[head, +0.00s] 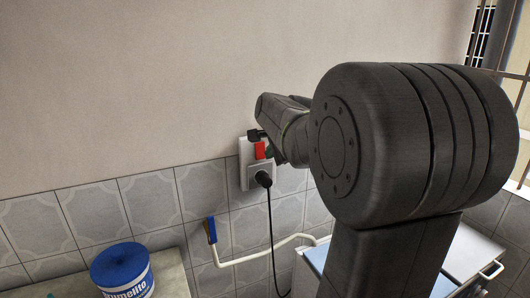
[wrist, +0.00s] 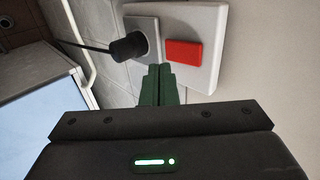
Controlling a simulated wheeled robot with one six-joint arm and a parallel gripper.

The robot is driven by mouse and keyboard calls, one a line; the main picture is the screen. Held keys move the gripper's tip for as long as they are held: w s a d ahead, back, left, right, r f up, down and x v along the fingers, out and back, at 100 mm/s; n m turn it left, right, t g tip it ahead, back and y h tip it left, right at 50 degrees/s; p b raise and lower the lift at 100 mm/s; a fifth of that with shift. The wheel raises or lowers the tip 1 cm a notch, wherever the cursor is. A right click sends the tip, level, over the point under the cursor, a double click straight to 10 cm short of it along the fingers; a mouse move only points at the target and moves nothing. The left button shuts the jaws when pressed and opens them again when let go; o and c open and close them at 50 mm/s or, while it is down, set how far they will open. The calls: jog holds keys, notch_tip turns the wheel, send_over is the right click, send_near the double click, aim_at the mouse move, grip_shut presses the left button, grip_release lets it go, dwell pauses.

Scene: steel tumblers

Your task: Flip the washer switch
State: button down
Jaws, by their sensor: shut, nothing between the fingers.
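The washer switch is a red rocker (head: 260,150) on a white wall plate (head: 244,170). In the wrist view the red switch (wrist: 182,53) shows whole, to the right of the socket. My gripper (wrist: 159,70) is shut and empty, its green fingers together. The fingertips are in front of the plate, just below the switch and socket in the wrist view. I cannot tell whether they touch the plate. In the head view my arm reaches in from the right, and the gripper is partly hidden beside the switch.
A black plug (head: 264,179) sits in the socket below the switch, its cord hanging down. A white pipe with a blue-handled tap (head: 211,230) is lower left. A blue-lidded tub (head: 122,268) stands at the bottom left. A white appliance with a pale blue top (head: 317,258) is below.

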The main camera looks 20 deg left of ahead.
jog(key=b+v, duration=0.1)
jog(key=v, duration=0.8)
jog(key=shift+r, duration=0.55)
notch_tip(320, 180, down, 6)
jog(key=s+d+t+y+b, duration=0.2)
jog(key=y+b, duration=0.1)
jog(key=b, duration=0.4)
jog(key=shift+d+r+t, duration=0.2)
jog(key=shift+r+t, duration=0.05)
jog(key=shift+t, duration=0.05)
